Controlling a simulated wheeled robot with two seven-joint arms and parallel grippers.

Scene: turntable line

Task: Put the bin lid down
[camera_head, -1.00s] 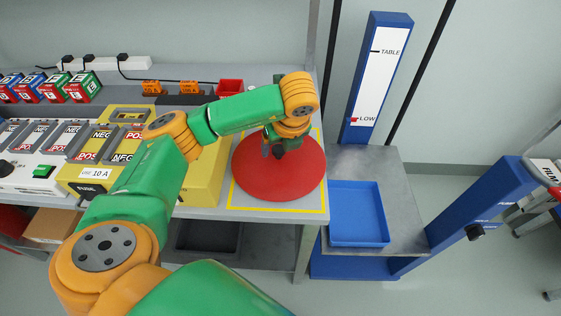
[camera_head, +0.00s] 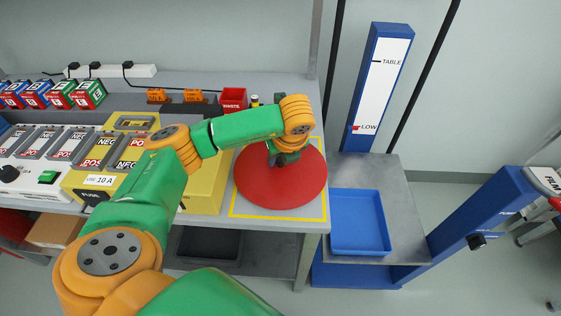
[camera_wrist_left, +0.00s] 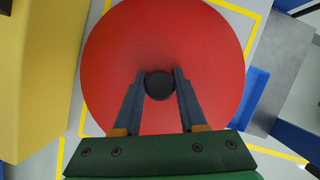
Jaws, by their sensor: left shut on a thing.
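The bin lid (camera_head: 290,188) is a round red disc with a dark knob, over the yellow-outlined square at the right end of the workbench. In the left wrist view the lid (camera_wrist_left: 120,60) fills the middle, and its black knob (camera_wrist_left: 160,86) sits between the fingers. My left gripper (camera_head: 284,158) is above the lid's centre, shut on the knob, partly hidden by its own wrist. The fingers (camera_wrist_left: 160,88) grip the knob from both sides. The lid looks about level; I cannot tell whether it touches the bench. My right gripper is not in view.
A yellow fuse unit (camera_head: 207,190) stands just left of the lid. A small red waste bin (camera_head: 233,98) is behind it. A blue tray (camera_head: 359,248) rests on a lower grey platform (camera_head: 400,205) to the right. The yellow outline (camera_head: 280,218) shows around the lid.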

